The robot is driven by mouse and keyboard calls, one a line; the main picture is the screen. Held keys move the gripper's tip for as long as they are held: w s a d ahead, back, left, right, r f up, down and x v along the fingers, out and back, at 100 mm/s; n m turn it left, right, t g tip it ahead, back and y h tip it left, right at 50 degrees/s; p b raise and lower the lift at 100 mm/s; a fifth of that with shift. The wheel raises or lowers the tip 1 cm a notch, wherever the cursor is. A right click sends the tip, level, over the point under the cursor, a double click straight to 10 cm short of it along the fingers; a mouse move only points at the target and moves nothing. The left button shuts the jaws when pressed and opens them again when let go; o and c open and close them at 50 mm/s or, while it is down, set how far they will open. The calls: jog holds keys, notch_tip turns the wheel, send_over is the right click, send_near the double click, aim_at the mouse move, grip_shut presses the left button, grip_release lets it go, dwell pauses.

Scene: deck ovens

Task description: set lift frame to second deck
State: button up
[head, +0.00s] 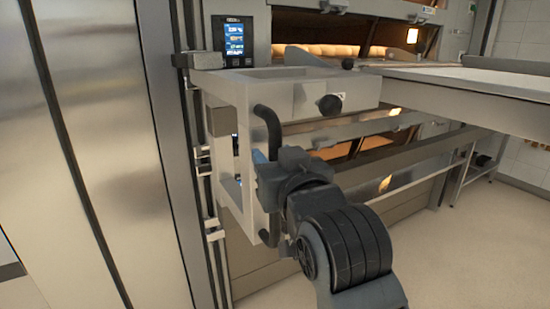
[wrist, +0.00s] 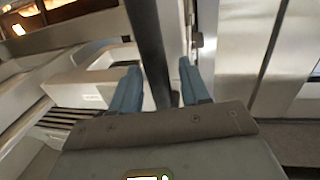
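The lift frame (head: 227,97) is a pale grey frame on a vertical rail at the left side of the oven front. Its top is about level with the lower edge of the lit upper deck opening (head: 322,50). A black upright handle (head: 270,127) is on its near side. My gripper (head: 262,165) is at this handle. In the wrist view, the dark handle bar (wrist: 152,45) runs between the two blue fingers of my gripper (wrist: 157,80). The left finger looks close to the bar, and a gap shows before the right finger. The bar's lower part is hidden behind my gripper.
A flat loader table (head: 445,78) extends right from the frame. A control screen (head: 234,36) is above the frame. Another lit deck opening (head: 372,143) is below. A metal cabinet (head: 95,120) stands close on the left. The floor (head: 470,240) at right is clear.

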grip_shut()
dwell(0.3)
jog(key=shift+r, duration=0.1)
jog(key=shift+r+p, duration=0.5)
jog(key=shift+p, duration=0.05)
jog(key=shift+o, duration=0.2)
grip_release()
jog(key=shift+f, duration=0.15)
jog(key=b+v, duration=0.1)
jog(key=v, duration=0.6)
jog(key=shift+s+b, duration=0.4)
jog(key=shift+d, duration=0.2)
